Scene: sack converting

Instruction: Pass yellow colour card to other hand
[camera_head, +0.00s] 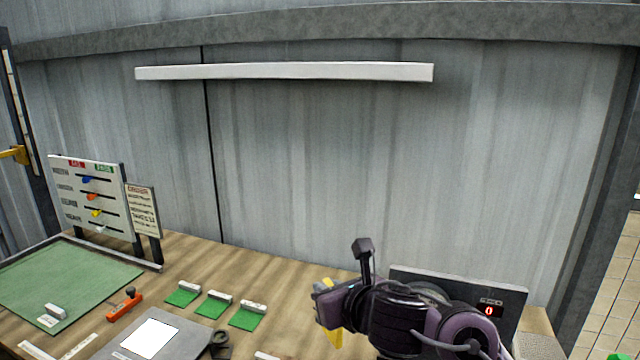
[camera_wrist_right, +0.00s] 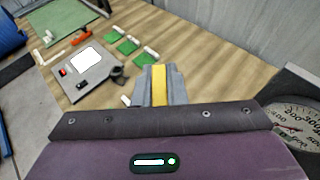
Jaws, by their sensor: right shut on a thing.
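The yellow colour card (camera_wrist_right: 159,84) is held between the grey fingers of my right gripper (camera_wrist_right: 160,86) in the right wrist view. In the head view my right gripper (camera_head: 326,300) is raised over the right part of the bench, and part of the yellow card (camera_head: 334,338) shows below its fingers. My left gripper is in neither view.
Green cards with white holders (camera_head: 215,304) lie mid-bench, left of my right gripper. A grey device with a white panel (camera_head: 150,336), an orange tool (camera_head: 124,305), a green mat (camera_head: 70,280) and an upright board (camera_head: 92,200) are further left.

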